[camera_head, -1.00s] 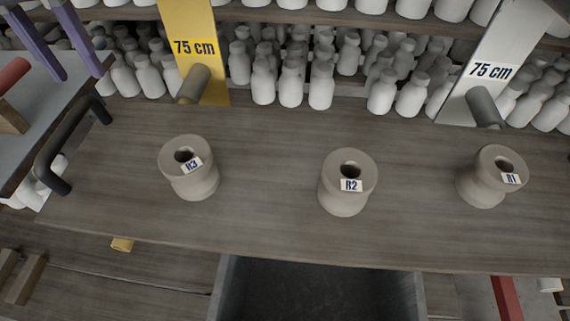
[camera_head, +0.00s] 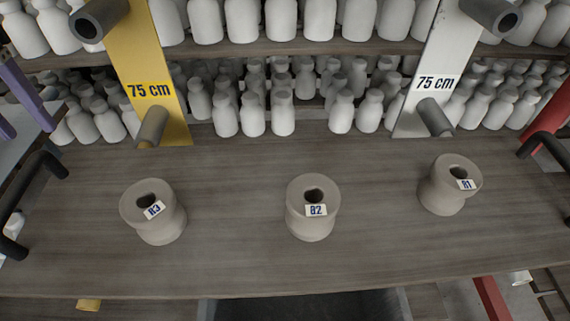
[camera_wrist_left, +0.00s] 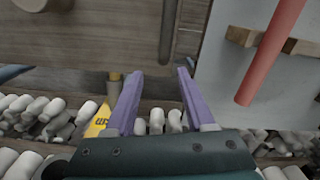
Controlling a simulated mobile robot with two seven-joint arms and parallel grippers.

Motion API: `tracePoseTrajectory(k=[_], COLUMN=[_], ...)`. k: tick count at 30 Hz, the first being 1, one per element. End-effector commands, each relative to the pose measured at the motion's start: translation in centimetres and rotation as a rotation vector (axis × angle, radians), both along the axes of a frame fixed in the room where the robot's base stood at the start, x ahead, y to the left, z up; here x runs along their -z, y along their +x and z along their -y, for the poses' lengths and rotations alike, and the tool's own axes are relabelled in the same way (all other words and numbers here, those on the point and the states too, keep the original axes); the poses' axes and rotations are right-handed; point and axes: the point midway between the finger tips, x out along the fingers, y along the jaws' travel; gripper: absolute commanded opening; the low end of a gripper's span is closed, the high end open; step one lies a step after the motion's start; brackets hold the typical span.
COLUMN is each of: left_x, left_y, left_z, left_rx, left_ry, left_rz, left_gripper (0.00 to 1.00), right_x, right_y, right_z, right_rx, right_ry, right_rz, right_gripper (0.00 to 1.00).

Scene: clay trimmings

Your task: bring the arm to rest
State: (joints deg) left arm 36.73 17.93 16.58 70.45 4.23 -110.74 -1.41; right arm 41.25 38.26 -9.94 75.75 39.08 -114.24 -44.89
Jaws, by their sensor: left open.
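My left gripper (camera_head: 31,131) shows only as two purple fingers at the left edge of the head view. In the left wrist view the same gripper (camera_wrist_left: 160,73) has its fingers spread, with nothing between them. It is apart from the clay spools, which stand upright on the wooden board (camera_head: 240,255): R3 (camera_head: 155,222) at the left, the middle one (camera_head: 312,222), and R1 (camera_head: 445,195) at the right. My right gripper is not in view.
A black handle (camera_head: 35,165) is on the board's left end, another (camera_head: 545,145) on its right. Yellow (camera_head: 155,70) and grey (camera_head: 430,60) uprights marked 75 cm, with pegs, stand behind, before shelves of pale bottles. A red rod (camera_wrist_left: 272,50) shows in the wrist view.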

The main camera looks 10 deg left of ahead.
Motion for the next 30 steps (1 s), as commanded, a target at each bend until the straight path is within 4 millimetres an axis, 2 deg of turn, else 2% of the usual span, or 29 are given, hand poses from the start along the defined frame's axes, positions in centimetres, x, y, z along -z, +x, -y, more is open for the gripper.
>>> tracePoseTrajectory(k=[8,11,13,17,21,25,30], left_x=[-0.4,-1.3,-2.1,-4.3,-7.0,-9.8,-13.9], left_y=[-0.4,-1.6,-3.0,-6.4,-10.3,-13.3,-16.6], left_z=[0.1,0.6,1.5,4.7,9.0,12.4,16.1], left_rx=[0.015,0.061,0.118,0.259,0.389,0.462,0.516], left_ry=[0.022,0.081,0.132,0.198,0.201,0.168,0.109], left_rz=[0.000,0.008,0.021,0.069,0.139,0.197,0.266], left_gripper=[0.54,0.54,0.54,0.54,0.54,0.54,0.54], right_x=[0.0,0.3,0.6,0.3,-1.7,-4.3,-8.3], right_y=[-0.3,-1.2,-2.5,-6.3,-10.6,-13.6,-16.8], right_z=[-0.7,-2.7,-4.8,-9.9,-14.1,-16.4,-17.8], right_rx=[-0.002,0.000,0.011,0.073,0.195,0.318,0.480], right_ry=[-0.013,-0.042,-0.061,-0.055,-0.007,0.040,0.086], right_rz=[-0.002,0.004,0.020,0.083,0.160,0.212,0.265], right_gripper=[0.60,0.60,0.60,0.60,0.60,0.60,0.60])
